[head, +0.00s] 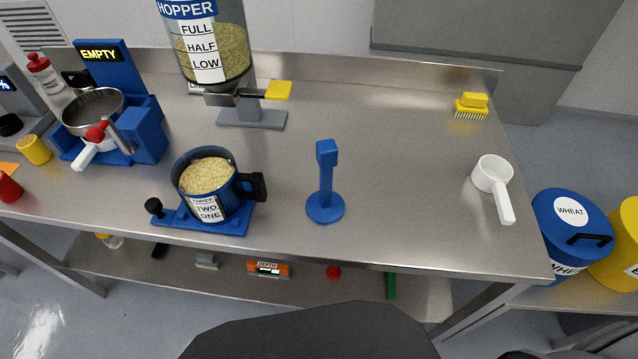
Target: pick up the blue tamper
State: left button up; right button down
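The blue tamper (326,183) stands upright on the steel table, near its front edge and right of the middle. It has a round flat base, a thin stem and a block-shaped top. Nothing touches it, and it is fully visible. Neither of my grippers shows in the head view.
A blue jug (208,186) of grain stands on a blue base left of the tamper. A hopper (207,45) on a stand is behind. A white scoop (494,182) and a yellow brush (472,106) lie to the right. The table (400,150) is clear around the tamper's right side.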

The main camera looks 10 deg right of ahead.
aim_at(324, 206)
jog(key=z, duration=0.5)
jog(key=k, duration=1.2)
jog(key=u, duration=0.45)
jog(key=i, duration=0.75)
jog(key=u, duration=0.7)
